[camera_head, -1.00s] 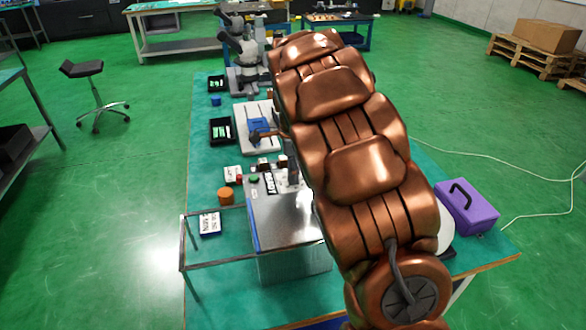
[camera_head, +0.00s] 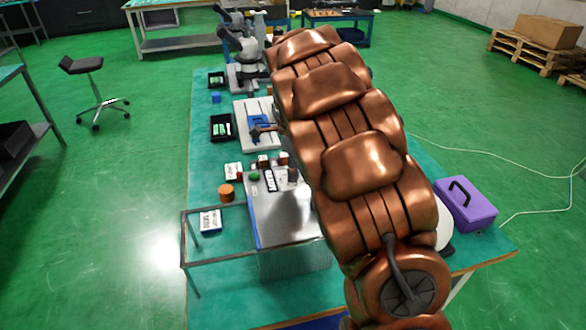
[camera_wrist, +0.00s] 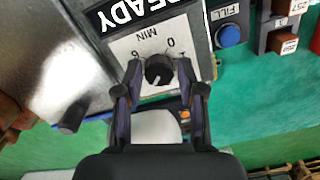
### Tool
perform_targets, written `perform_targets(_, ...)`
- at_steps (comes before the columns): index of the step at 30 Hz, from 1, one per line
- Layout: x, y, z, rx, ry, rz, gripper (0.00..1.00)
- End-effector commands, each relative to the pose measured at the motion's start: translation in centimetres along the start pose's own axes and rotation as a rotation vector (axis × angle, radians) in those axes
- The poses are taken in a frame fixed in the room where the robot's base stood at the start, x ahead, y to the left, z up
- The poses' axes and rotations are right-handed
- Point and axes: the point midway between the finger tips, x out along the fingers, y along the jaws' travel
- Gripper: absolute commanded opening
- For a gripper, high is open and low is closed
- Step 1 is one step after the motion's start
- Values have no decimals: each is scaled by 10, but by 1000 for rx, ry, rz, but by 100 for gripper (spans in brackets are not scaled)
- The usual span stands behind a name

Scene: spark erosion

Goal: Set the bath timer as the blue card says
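The black timer knob (camera_wrist: 158,70) sits on a white dial plate (camera_wrist: 150,42) marked MIN, with 0 and 6 readable, in the wrist view. My gripper (camera_wrist: 158,72) has its fingers on either side of the knob, with a visible gap on each side; it looks open. A blue FILL button (camera_wrist: 228,36) is to the right of the dial, and a READY label (camera_wrist: 125,12) is above it. In the head view the dial is hidden behind my arm. A white card with a blue edge (camera_head: 210,221) lies at the bench's left side; its text is too small to read.
The metal bath box (camera_head: 288,220) stands on the green bench. A thin metal frame (camera_head: 215,262) juts out to its left. An orange round object (camera_head: 226,192) and black trays (camera_head: 222,128) lie further back. A purple case (camera_head: 466,205) is at the right.

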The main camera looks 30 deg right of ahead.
Motion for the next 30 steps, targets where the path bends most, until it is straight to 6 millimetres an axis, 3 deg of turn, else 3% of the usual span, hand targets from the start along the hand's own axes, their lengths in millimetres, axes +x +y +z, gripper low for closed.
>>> perform_targets(4,0,0,0,0,1,2,56)
perform_targets(16,-6,0,-1,0,1,3,56)
perform_targets(30,-83,-1,0,-1,0,-3,56)
